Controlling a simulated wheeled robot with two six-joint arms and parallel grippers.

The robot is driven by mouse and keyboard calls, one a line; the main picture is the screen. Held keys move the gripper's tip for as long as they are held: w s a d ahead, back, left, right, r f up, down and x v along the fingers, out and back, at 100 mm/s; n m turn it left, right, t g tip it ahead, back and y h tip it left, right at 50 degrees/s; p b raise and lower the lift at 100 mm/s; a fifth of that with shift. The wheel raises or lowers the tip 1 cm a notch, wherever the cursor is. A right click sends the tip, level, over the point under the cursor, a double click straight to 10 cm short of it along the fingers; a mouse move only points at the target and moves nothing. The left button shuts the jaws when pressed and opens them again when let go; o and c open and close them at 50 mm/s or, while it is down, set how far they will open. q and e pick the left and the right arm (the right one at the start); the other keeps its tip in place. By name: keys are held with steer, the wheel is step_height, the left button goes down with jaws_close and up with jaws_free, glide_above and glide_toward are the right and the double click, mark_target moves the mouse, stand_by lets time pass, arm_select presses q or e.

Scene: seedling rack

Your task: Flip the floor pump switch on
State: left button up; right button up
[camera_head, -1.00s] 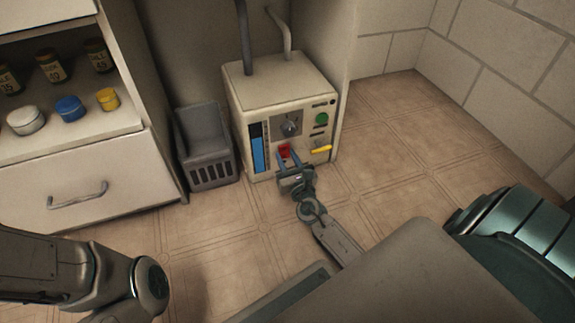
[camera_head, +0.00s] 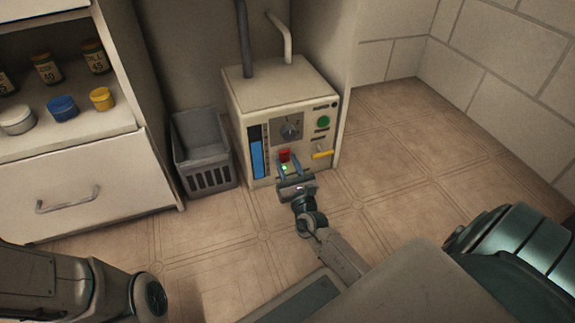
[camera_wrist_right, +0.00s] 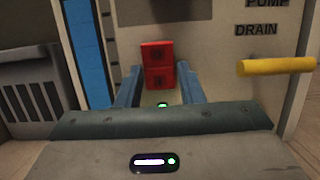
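The floor pump (camera_head: 275,85) is a cream box standing on the tiled floor. Its red rocker switch (camera_head: 284,155) is low on the front face; it also shows in the right wrist view (camera_wrist_right: 158,65). My right gripper (camera_head: 289,167) is in front of the switch with its fingers apart. In the right wrist view the blue-grey fingers (camera_wrist_right: 160,88) are either side of the switch's lower part, with nothing between them; I cannot tell whether they touch it. A small green light shows just below the switch. My left arm is at the lower left, its gripper out of the picture.
A yellow drain lever (camera_head: 322,154) sticks out right of the switch, below a green button (camera_head: 323,121) and a dial (camera_head: 291,130). A grey basket (camera_head: 204,155) stands left of the pump. A cabinet with jars and a drawer (camera_head: 80,190) is further left. Floor at right is clear.

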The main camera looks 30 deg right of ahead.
steer(key=o, duration=0.3)
steer(key=p+v, duration=0.2)
steer(key=v, duration=0.9)
